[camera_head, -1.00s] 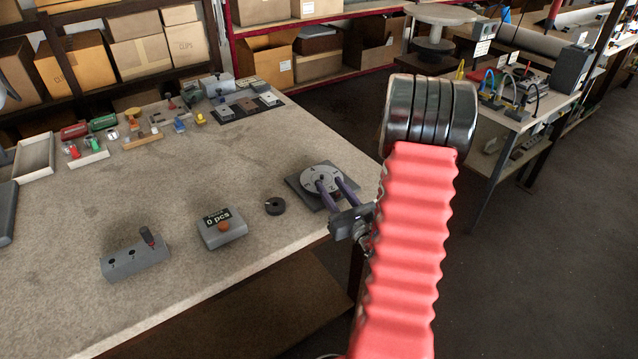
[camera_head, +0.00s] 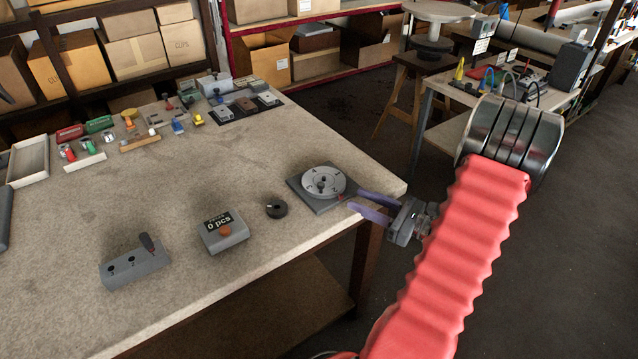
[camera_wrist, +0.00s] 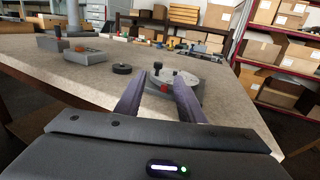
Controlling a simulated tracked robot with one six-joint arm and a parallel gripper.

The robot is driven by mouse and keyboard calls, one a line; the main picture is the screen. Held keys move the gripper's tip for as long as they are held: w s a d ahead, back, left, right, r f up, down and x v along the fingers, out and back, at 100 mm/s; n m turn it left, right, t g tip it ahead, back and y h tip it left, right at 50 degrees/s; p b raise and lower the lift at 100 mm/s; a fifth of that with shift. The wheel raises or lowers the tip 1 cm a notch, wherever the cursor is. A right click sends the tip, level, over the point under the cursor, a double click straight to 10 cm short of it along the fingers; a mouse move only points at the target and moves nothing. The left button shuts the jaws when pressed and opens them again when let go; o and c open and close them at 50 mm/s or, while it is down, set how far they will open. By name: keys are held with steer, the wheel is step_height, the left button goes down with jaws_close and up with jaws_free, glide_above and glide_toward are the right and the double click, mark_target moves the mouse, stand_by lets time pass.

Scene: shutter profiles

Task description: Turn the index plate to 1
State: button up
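The index plate (camera_head: 329,177) is a pale round disc with dark marks and a dark centre piece, on a grey square base (camera_head: 325,206) near the bench's right corner. The marks are too small to read surely. A red mark sits on the base's near right side; it also shows in the wrist view (camera_wrist: 164,88). A dark knob (camera_wrist: 158,67) stands up on the plate. My gripper (camera_head: 356,200) is open and empty, its two purple fingers apart, just right of the base. In the wrist view its fingertips (camera_wrist: 159,77) point at the plate.
A black ring (camera_head: 276,209) lies left of the base. A grey counter box (camera_head: 224,239) reads "0 pcs". A grey switch block (camera_head: 134,268) stands further left. Several small parts and trays lie at the back. The middle of the bench (camera_head: 200,180) is clear.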

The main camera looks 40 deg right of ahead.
mark_target(321, 183)
steer(key=shift+s+f, duration=0.1)
steer(key=shift+s, duration=0.2)
steer(key=shift+w, duration=0.1)
steer(key=x, duration=1.3)
steer(key=shift+w+a, duration=0.15)
steer(key=shift+w, duration=0.15)
jaws_close()
